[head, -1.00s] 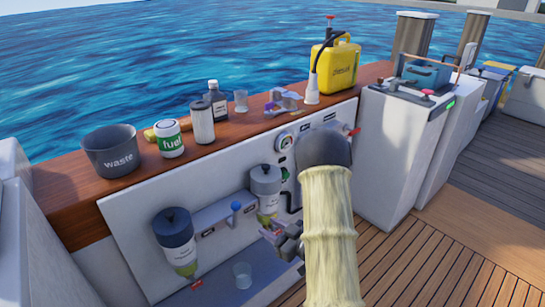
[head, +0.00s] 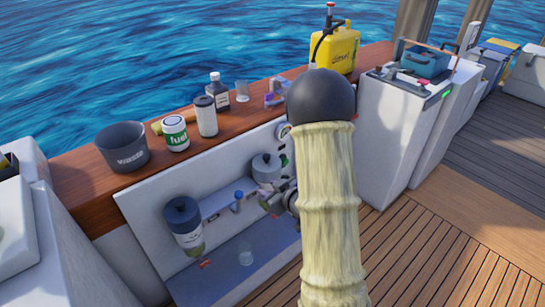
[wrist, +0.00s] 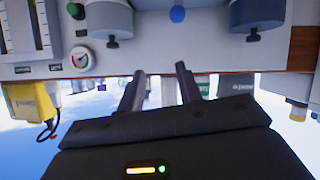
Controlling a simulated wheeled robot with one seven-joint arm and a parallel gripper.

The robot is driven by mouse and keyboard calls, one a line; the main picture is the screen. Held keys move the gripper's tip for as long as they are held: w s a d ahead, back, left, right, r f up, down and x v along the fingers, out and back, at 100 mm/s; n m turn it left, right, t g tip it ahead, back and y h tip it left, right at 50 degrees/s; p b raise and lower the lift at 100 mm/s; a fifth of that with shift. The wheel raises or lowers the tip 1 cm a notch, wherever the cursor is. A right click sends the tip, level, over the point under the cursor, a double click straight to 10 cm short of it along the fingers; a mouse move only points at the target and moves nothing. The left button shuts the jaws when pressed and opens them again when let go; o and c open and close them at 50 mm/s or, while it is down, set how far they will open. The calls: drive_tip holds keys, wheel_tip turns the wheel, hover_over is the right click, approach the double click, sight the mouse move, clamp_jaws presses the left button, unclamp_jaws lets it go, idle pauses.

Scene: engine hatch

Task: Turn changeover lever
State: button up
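The changeover lever with its blue knob (head: 237,195) stands on the white panel between two dark-capped filter bowls, the left one (head: 184,222) and the right one (head: 266,167). In the wrist view the blue knob (wrist: 178,13) shows at the top edge, between the two grey filter caps.
A gauge (wrist: 82,58) shows on the panel. My forearm hides the panel's right part.

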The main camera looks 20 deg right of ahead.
wheel_tip(320, 180, up, 11)
drive_tip(key=s+m+g+h+p, duration=0.1)
drive_tip(key=s+g+h+p, duration=0.1)
drive_tip(key=p, duration=0.7)
drive_tip(key=shift+s+a+m+g+h, duration=0.25)
drive_tip(key=shift+m+g+h, duration=0.05)
drive_tip(key=shift+m+g, duration=0.1)
drive_tip(key=shift+f, duration=0.2)
drive_tip(key=c, duration=0.6)
drive_tip(key=a+f+n+t+b, duration=0.1)
drive_tip(key=f+b, duration=0.3)
drive_tip(key=b, duration=0.4)
drive_tip(key=w+a+f+n+t+y+b, duration=0.1)
drive_tip(key=f+n+b, duration=0.3)
drive_tip(key=b, duration=0.5)
drive_tip(key=a+f+n+t+b, duration=0.2)
drive_tip(key=f+b, duration=0.3)
drive_tip(key=b, duration=0.3)
drive_tip(key=shift+w+a+n+y, duration=0.3)
drive_tip(key=shift+w+a+n, duration=0.05)
drive_tip(key=shift+n, duration=0.25)
clamp_jaws()
drive_tip(key=s+a+f+n+t+y+b, duration=0.2)
drive_tip(key=f+n+b, duration=0.6)
drive_tip(key=b, duration=1.5)
wheel_tip(320, 180, down, 3)
drive_tip(key=shift+s+a+f+t+y+b, duration=0.2)
drive_tip(key=shift+a+t+y+b, duration=0.15)
drive_tip(key=shift+a+t, duration=0.7)
